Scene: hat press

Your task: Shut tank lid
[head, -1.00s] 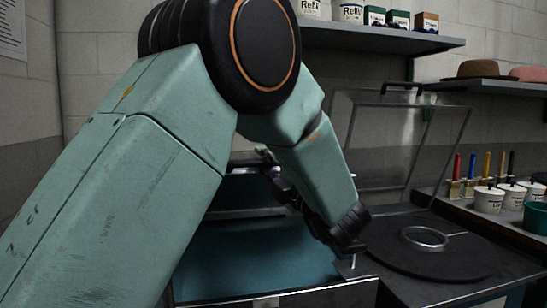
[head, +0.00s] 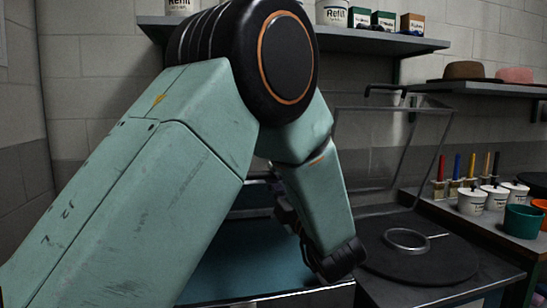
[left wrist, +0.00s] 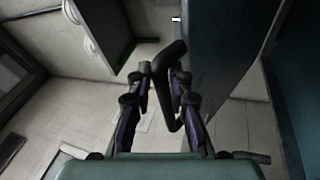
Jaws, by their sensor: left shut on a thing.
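My left gripper (left wrist: 160,85) is shut on a black bent handle (left wrist: 176,55) in the left wrist view. The handle stands beside a dark teal panel (left wrist: 222,60), which appears to be the tank lid. In the head view, the tank (head: 245,262) shows a blue-teal surface behind a metal front edge. A dark panel (head: 250,197) at its back looks like the raised lid, partly covered by my left arm. The left gripper (head: 287,208) is mostly hidden behind my forearm there. My right gripper is not in view.
Right of the tank, a clear framed cover (head: 395,145) stands open over a round black plate (head: 420,262) with a metal ring (head: 407,238). Brushes, white pots (head: 472,201) and a green pot (head: 523,221) stand farther right. A wall shelf (head: 370,38) hangs above.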

